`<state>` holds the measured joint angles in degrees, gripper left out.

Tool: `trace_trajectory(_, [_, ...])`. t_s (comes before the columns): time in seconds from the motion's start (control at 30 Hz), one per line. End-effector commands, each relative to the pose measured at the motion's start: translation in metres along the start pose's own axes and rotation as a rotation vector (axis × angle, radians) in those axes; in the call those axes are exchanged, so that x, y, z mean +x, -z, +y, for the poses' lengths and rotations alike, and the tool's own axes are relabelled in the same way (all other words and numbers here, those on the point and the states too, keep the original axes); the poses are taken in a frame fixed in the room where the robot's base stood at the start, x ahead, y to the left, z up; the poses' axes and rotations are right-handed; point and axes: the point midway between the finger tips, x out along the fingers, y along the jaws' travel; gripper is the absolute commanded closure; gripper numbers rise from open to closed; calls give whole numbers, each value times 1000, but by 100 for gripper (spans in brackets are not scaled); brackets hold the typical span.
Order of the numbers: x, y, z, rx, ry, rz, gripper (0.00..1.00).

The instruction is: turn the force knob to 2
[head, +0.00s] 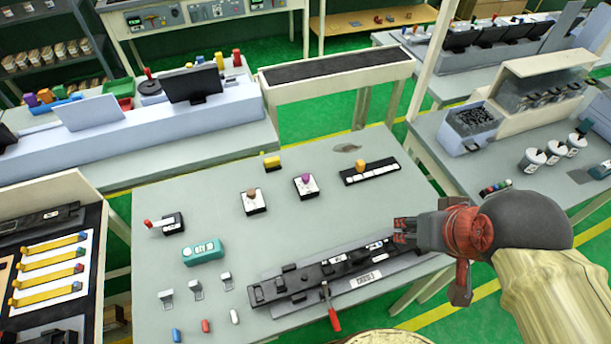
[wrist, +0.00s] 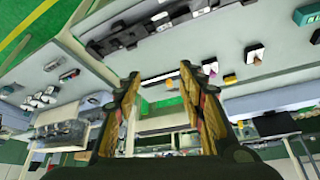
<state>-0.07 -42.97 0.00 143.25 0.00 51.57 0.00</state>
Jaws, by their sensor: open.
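Several small controls stand on the grey table (head: 225,285), and their labels are too small to read, so I cannot tell which is the force knob. A brown-topped knob (head: 253,195) and a purple-topped knob (head: 305,179) sit on white-faced dark bases. An orange knob (head: 361,163) stands on a black strip with white marked fields (head: 372,174). My gripper (head: 398,230) is open and empty above the right end of the black fixture, apart from all knobs. In the wrist view its two fingers (wrist: 158,76) are spread, with the purple knob (wrist: 212,66) and brown knob (wrist: 254,52) to their right.
A long black fixture (head: 300,285) lies along the front, with a red-handled tool (head: 333,318) beside it. A teal box (head: 202,252), a red lever (head: 150,226), a yellow block (head: 272,162) and small clips are on the table. The middle is clear.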

Motion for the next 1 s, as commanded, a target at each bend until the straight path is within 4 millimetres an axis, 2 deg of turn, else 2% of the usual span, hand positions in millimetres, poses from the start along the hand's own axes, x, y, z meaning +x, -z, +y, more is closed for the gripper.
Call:
trace_trajectory(0.17, [-8,8,-7,-24,12,-47,60])
trace_trajectory(0.37, [1,20,-22,-72,30,-202,60])
trace_trajectory(0.57, [14,46,-40,-122,41,-339,60])
trace_trajectory(0.77, [35,75,-62,-172,47,-444,60])
trace_trajectory(1.0, [73,105,-92,-231,51,-546,60])
